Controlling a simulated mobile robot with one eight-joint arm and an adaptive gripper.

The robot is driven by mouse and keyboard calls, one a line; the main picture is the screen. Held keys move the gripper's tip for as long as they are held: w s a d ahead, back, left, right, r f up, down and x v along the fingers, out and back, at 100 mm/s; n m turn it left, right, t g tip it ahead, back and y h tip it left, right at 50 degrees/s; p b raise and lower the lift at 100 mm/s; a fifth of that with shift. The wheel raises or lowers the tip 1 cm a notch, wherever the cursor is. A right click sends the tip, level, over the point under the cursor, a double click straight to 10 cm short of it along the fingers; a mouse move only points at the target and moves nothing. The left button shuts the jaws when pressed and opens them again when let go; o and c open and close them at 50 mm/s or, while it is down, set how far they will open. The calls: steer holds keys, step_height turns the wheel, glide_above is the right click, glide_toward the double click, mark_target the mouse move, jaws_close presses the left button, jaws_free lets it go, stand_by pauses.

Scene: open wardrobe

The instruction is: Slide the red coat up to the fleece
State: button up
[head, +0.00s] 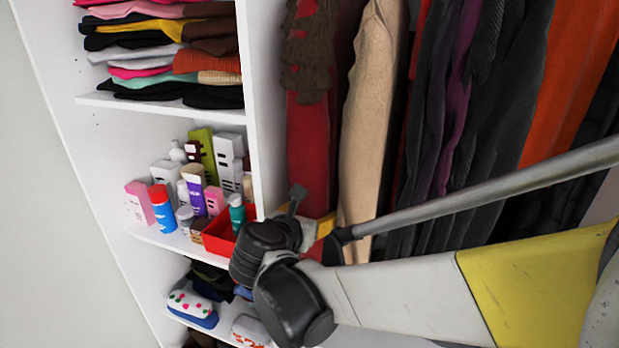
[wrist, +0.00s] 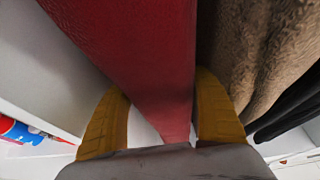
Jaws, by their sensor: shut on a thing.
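The red coat (head: 308,150) hangs at the left end of the hanging row, beside the white divider. A tan fleece-like garment (head: 370,110) hangs just to its right, with a narrow dark gap between them higher up. My gripper (head: 318,228) is at the lower part of the red coat, partly hidden by my arm. In the wrist view, its two yellow fingers (wrist: 162,88) are on either side of the red coat (wrist: 135,45) and shut on it. The tan garment (wrist: 255,50) shows right beside the right finger.
A brown scarf (head: 306,50) hangs over the top of the red coat. The white divider (head: 262,100) stands close on the left, with shelves of folded clothes (head: 165,40) and bottles (head: 195,190) beyond. Dark, purple and orange garments (head: 570,80) fill the right.

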steer(key=shift+s+d, duration=0.1)
steer(key=shift+d, duration=0.4)
steer(key=shift+s+d, duration=0.2)
steer(key=shift+d, duration=0.15)
steer(key=o, duration=1.5)
steer(key=shift+o, duration=0.2)
steer(key=v, duration=1.2)
